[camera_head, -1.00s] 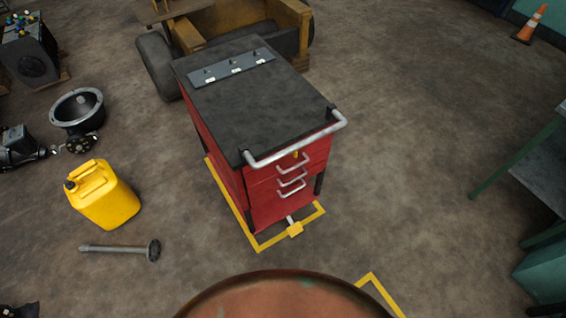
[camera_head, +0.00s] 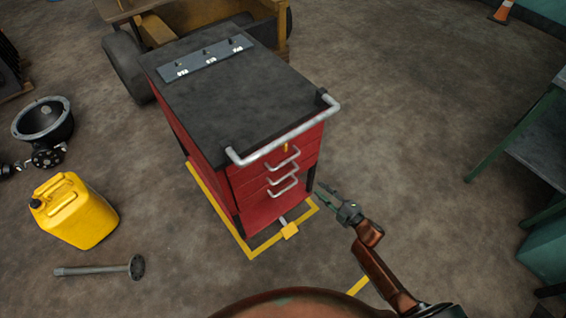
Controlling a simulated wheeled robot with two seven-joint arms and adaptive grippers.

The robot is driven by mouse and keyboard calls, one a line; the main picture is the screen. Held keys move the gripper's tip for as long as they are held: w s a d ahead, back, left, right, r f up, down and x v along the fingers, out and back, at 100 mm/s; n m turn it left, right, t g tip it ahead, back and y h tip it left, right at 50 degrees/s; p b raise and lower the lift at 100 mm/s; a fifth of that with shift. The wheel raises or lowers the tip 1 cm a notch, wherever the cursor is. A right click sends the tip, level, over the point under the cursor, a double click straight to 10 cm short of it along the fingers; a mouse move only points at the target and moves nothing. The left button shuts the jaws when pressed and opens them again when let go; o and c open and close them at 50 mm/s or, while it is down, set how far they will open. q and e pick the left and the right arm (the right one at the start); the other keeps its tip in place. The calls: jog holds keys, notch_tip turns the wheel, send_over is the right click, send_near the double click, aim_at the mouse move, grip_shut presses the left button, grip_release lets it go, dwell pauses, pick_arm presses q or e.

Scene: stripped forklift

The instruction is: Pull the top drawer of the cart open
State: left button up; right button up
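The red cart (camera_head: 265,190) with a dark top stands ahead of me, a little left of the middle. Its front carries several stacked drawers with pale bar handles. The top drawer handle (camera_head: 284,160) sits just under the cart's push bar (camera_head: 285,137), and the drawers look closed. My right gripper (camera_head: 323,190) is to the right of the cart's front, apart from the handles, with its fingers pointing toward the cart. Its fingers look spread, with nothing between them. My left gripper is not in view.
A yellow jerrycan (camera_head: 75,212) and a metal shaft with a flange (camera_head: 100,269) lie on the floor to the left. A green workbench (camera_head: 540,145) stands at the right edge. A yellow vehicle is behind the cart. The floor right of the cart is clear.

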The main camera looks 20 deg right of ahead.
aim_at(286, 161)
jog(key=w+a+r+n+y+b, duration=0.1)
jog(key=a+r+n+y, duration=0.35)
jog(key=r, duration=0.25)
jog(key=w+a+r+n+y+b, duration=0.25)
jog(key=a+r+n, duration=0.2)
jog(key=r, duration=0.35)
jog(key=shift+g, duration=0.4)
jog(key=x, duration=0.5)
jog(key=shift+a+r, duration=0.25)
jog(key=shift+a, duration=0.05)
jog(key=shift+w+a+r, duration=0.1)
jog(key=shift+w+a, duration=0.2)
jog(key=shift+w, duration=0.1)
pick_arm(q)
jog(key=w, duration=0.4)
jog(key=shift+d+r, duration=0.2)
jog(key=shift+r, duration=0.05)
pick_arm(e)
grip_shut()
